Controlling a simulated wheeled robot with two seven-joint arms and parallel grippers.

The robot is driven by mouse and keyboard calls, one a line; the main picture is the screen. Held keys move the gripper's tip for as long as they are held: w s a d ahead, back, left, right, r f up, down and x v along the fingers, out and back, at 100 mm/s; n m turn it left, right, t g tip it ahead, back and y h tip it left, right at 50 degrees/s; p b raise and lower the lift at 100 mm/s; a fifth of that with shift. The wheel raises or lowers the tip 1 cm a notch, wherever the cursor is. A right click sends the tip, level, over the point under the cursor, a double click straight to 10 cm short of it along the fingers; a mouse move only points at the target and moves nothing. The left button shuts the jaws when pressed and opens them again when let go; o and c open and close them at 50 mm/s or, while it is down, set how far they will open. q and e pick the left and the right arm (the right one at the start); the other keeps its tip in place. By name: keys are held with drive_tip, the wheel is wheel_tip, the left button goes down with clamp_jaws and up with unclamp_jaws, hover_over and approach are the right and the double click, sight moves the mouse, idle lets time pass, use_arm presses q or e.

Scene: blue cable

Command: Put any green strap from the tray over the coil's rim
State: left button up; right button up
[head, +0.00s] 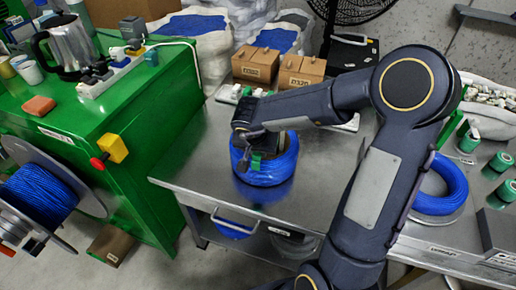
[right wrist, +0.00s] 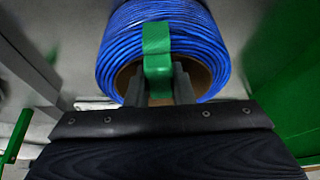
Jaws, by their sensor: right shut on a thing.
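The blue cable coil (head: 279,172) stands on the steel table under my right gripper (head: 254,157). It fills the top of the right wrist view (right wrist: 116,48), with its brown core opening facing the camera. My right gripper (right wrist: 159,85) is shut on a green strap (right wrist: 157,62), which lies between its fingers. The strap overlaps the coil's rim and part of the opening; whether it touches the cable is hard to tell. It shows small in the head view (head: 256,163). A white tray (head: 350,124) with green bits is mostly hidden behind my right arm. My left gripper is out of view.
Another blue coil (head: 441,190) and several green rolls (head: 501,161) are at the right of the table. Two cardboard boxes (head: 301,73) stand at the back. A green cabinet (head: 150,110) and a cable reel (head: 42,195) are on the left. The table's front left is clear.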

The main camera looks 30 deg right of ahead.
drive_tip(key=shift+f, duration=0.2)
drive_tip(key=shift+f, duration=0.7)
drive_tip(key=shift+f, duration=0.25)
idle(0.4)
drive_tip(key=shift+r+p, duration=0.1)
drive_tip(key=shift+p, duration=0.25)
drive_tip(key=shift+r+p, duration=0.45)
drive_tip(key=shift+p, duration=0.55)
drive_tip(key=shift+r+p, duration=0.15)
drive_tip(key=shift+p, duration=0.2)
drive_tip(key=shift+r+p, duration=0.45)
drive_tip(key=shift+p, duration=0.65)
drive_tip(key=shift+f, duration=0.35)
drive_tip(key=shift+f, duration=0.5)
